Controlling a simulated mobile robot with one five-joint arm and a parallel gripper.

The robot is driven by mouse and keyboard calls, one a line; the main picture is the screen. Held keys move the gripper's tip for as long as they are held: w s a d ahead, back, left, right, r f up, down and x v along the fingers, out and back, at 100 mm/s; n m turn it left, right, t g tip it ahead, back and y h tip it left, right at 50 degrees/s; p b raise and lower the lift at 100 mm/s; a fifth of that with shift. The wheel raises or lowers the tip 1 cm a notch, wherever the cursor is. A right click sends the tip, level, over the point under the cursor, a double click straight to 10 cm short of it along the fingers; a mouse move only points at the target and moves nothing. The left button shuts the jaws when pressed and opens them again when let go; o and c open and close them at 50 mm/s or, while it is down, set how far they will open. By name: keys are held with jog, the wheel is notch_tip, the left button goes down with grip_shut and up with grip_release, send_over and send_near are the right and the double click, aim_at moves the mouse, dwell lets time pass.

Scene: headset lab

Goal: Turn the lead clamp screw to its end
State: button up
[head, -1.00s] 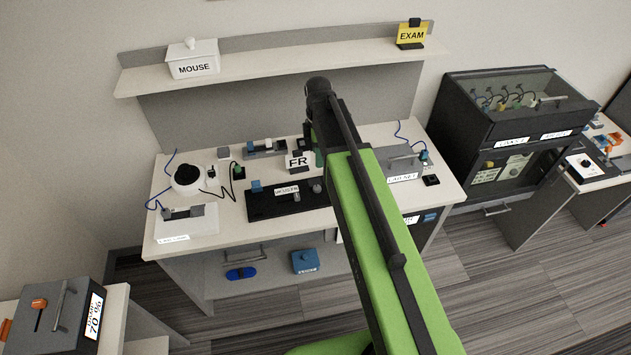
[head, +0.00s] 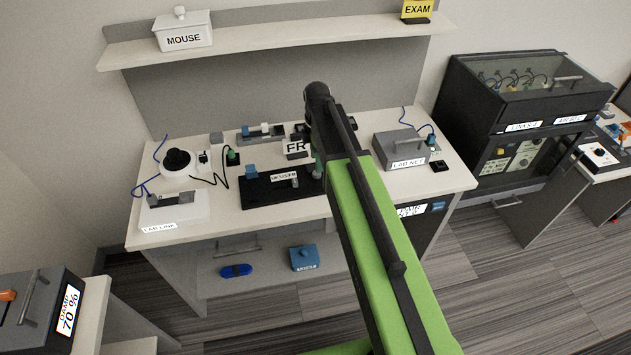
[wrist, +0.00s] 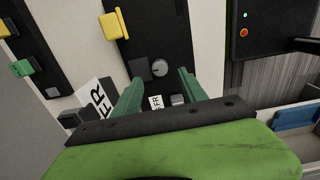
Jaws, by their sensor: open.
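In the wrist view my gripper (wrist: 160,75) is open, with its two green fingers apart over a black board. A round grey knob (wrist: 160,67) with a pointer mark, possibly the lead clamp screw, lies between the fingertips in the picture. I see no contact, and cannot tell the height above it. A grey square plate is beside the knob. A yellow block (wrist: 114,25) sits farther along the board. In the head view the black board (head: 262,194) lies on the desk, and my arm hides most of the gripper.
The white desk (head: 222,223) also carries an FR sign (head: 296,148), a LAB NET box (head: 405,149) and a white LAB LINK device (head: 174,212). A shelf (head: 290,45) runs behind. A black cabinet (head: 515,110) stands to the right.

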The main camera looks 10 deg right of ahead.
aim_at(315, 173)
notch_tip(315, 173, down, 6)
jog(key=b, duration=0.4)
jog(key=shift+r, duration=0.25)
grip_shut()
jog(key=shift+a, duration=0.25)
jog(key=shift+d, duration=0.2)
